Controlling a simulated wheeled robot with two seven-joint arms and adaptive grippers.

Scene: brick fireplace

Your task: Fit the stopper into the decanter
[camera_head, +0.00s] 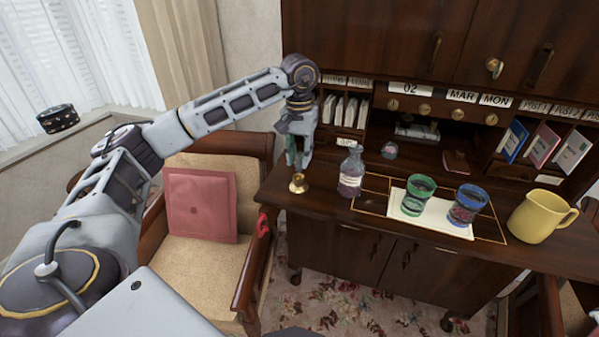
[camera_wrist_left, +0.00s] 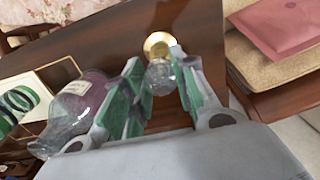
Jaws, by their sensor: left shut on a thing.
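The decanter (camera_head: 351,172) is a clear glass bottle with a pale label and purple contents. It stands upright on the desk, right of my left gripper (camera_head: 298,162), and shows on the left of the left wrist view (camera_wrist_left: 82,108). My left gripper points down near the desk's left end. In the left wrist view its green-padded fingers (camera_wrist_left: 160,68) are closed around a clear glass knob, the stopper (camera_wrist_left: 160,78). A round brass piece (camera_head: 298,184) sits just below the fingertips; I cannot tell whether it belongs to the stopper. My right gripper is not in view.
A green-rimmed glass (camera_head: 417,194) and a blue-rimmed glass (camera_head: 467,205) stand on a white sheet right of the decanter. A yellow jug (camera_head: 540,216) is farther right. Desk compartments rise behind. A chair with a pink cushion (camera_head: 201,205) is left of the desk.

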